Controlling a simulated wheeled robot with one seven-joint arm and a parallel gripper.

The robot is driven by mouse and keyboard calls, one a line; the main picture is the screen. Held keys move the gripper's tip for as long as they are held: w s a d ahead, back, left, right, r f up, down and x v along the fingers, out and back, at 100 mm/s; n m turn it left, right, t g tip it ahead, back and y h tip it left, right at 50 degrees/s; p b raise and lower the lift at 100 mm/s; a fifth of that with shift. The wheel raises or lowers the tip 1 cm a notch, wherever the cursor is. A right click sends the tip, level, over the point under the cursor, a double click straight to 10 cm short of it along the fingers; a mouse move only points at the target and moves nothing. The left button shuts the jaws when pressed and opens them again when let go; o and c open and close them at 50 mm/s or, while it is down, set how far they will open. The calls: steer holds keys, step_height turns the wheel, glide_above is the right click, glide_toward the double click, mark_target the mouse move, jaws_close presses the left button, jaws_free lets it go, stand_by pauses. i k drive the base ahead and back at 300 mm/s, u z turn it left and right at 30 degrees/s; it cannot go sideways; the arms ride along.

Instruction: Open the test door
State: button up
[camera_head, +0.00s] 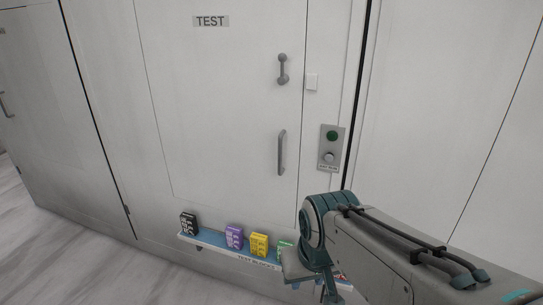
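The test door (220,90) is a light grey panel with a TEST label (210,21) near its top. It looks shut, flush with the wall around it. A long vertical handle (281,153) sits near its right edge. A shorter grey handle (283,69) sits above it. My arm reaches in from the lower right, below and to the right of the handles, apart from them. My gripper's fingertips cannot be made out; the arm's end is low in front of the shelf, so its opening is hidden.
A control plate (331,148) with a green button and a knob is right of the door. A shelf (208,244) below the door holds black (188,224), purple (234,237), yellow (259,244) and green boxes. Floor is clear at left.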

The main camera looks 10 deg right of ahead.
mark_target(230, 135)
steer(key=z, duration=0.85)
steer(key=i, duration=0.85)
steer(key=z, duration=0.05)
